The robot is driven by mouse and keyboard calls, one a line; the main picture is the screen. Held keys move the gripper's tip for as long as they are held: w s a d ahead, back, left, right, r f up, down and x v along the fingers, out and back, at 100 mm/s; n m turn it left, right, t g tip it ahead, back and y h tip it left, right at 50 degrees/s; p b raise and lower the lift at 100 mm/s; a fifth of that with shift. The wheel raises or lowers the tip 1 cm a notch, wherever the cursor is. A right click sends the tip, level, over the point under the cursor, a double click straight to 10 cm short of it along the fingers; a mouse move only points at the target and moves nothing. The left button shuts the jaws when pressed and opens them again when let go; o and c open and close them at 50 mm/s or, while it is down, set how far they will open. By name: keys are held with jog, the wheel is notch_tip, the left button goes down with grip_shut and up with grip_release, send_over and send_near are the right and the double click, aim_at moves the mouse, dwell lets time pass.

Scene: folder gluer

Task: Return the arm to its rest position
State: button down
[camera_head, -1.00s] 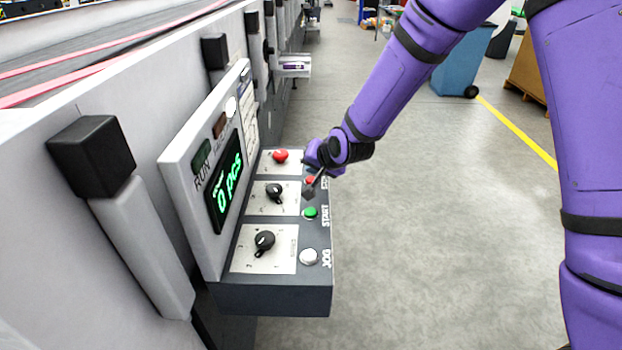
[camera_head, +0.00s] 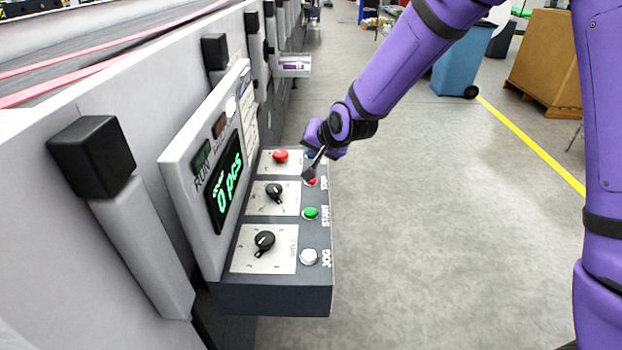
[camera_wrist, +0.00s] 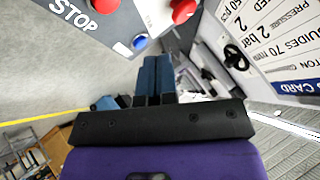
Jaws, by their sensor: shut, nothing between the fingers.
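My purple arm reaches in from the upper right in the head view, and my gripper (camera_head: 308,174) hangs over the far right part of the control panel (camera_head: 283,290). Its dark fingers are closed together with nothing between them, beside the red STOP button (camera_head: 311,182). I cannot tell whether they touch the panel. In the wrist view the fingers (camera_wrist: 154,78) point toward the panel face, with the blue button (camera_wrist: 140,41), the STOP button (camera_wrist: 105,5) and the larger red knob (camera_wrist: 183,10) ahead of them.
The panel also has a green START button (camera_head: 310,213), a white JOG button (camera_head: 309,257) and two black rotary knobs (camera_head: 264,241). Its display (camera_head: 228,182) reads 0 pcs. The floor to the right is open; a blue bin (camera_head: 462,62) and a brown box (camera_head: 545,55) stand farther back.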

dwell(0.4)
jog(key=s+d+r+n+h, duration=0.1)
jog(key=s+d+r+h, duration=0.1)
jog(key=s+d+r, duration=0.55)
jog(key=s+d+r+h, duration=0.2)
jog(key=s+d+r, duration=0.3)
jog(key=d+r, duration=0.45)
jog(key=s+d+r, duration=0.1)
jog(key=s+d, duration=0.3)
jog(key=s, duration=0.3)
jog(key=s+d+r+g, duration=0.1)
jog(key=s+d, duration=0.2)
jog(key=s, duration=0.4)
jog(key=s+d+r+n+g+h, duration=0.1)
jog(key=s+d, duration=0.3)
jog(key=s, duration=0.4)
jog(key=shift+d+r, duration=0.3)
jog(key=shift+r, duration=0.25)
